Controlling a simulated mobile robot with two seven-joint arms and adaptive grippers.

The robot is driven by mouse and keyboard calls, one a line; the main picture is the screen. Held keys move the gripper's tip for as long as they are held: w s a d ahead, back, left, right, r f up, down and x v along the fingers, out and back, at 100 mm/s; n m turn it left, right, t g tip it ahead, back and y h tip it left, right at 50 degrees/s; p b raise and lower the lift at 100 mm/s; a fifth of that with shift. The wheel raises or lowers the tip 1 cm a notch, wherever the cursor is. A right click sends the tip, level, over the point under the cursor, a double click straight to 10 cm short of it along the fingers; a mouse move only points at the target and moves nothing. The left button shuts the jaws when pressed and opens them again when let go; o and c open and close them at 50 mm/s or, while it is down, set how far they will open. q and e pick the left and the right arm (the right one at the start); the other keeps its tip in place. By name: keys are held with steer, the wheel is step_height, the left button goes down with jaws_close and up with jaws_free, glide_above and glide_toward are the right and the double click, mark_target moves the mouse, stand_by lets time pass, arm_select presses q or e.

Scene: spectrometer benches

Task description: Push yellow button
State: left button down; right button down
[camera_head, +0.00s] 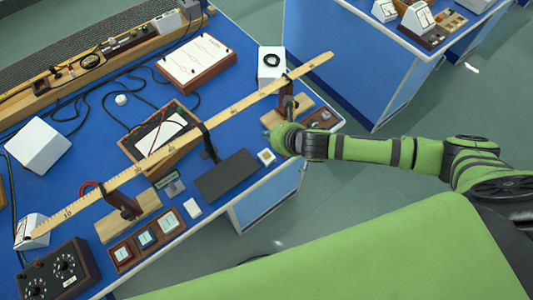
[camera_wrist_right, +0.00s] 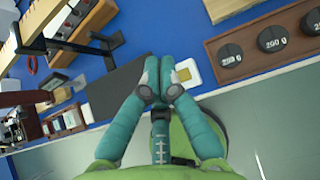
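My left gripper is not in view.
A dark flat pad (camera_head: 227,175) lies left of the button. A wooden tray with black weights (camera_wrist_right: 262,42) is on the other side. A long wooden ruler (camera_head: 160,155) on stands runs behind. The bench's front edge is close to the button.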

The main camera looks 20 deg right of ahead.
steer(key=b, duration=0.7)
glide_above(269, 156)
step_height(269, 156, down, 7)
steer(key=shift+r, duration=0.15)
steer(key=shift+f+b, duration=0.6)
steer(key=shift+f, duration=0.45)
steer(key=shift+f, duration=0.4)
steer(key=shift+f, duration=0.45)
stand_by(0.5)
stand_by(0.4)
steer(key=shift+r+p, duration=0.9)
